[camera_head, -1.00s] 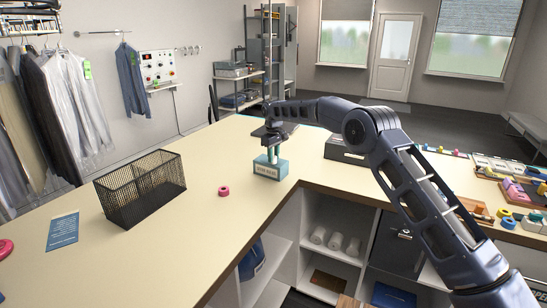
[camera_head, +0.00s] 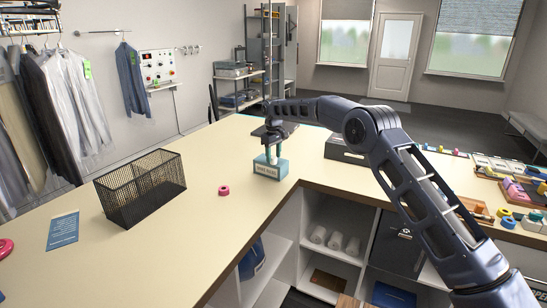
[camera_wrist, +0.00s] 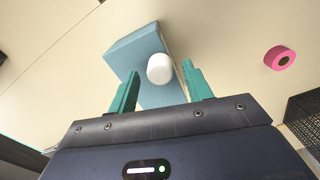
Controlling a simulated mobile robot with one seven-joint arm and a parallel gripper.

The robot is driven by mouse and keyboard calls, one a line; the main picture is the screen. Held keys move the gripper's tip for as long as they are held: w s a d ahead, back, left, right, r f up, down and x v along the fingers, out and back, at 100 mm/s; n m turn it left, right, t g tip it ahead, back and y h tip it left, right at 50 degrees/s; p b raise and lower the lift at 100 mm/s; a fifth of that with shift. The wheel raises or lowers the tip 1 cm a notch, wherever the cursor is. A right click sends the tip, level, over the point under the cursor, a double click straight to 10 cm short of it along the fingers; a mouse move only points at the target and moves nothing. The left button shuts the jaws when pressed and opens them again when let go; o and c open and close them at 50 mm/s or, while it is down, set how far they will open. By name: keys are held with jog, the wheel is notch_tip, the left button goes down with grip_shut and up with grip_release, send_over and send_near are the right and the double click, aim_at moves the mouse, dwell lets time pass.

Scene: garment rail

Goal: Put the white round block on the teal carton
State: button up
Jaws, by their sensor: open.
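The teal carton (camera_head: 270,168) stands on the cream counter near its inner corner, with a pale label on its front. It also shows in the wrist view (camera_wrist: 134,52). The white round block (camera_wrist: 160,68) appears to rest on the carton's top, close to one edge. My gripper (camera_head: 272,152) is over the carton. In the wrist view its teal fingers (camera_wrist: 160,80) are open, one on each side of the block, with gaps visible. The block is not clearly visible in the head view.
A pink ring (camera_head: 224,190) lies on the counter left of the carton, with a black mesh basket (camera_head: 141,188) further left. A dark box (camera_head: 346,148) stands to the right. The counter between carton and ring is clear.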

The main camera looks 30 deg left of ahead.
aim_at(273, 157)
notch_tip(273, 157, up, 11)
jog(key=shift+r, duration=0.15)
dwell(0.4)
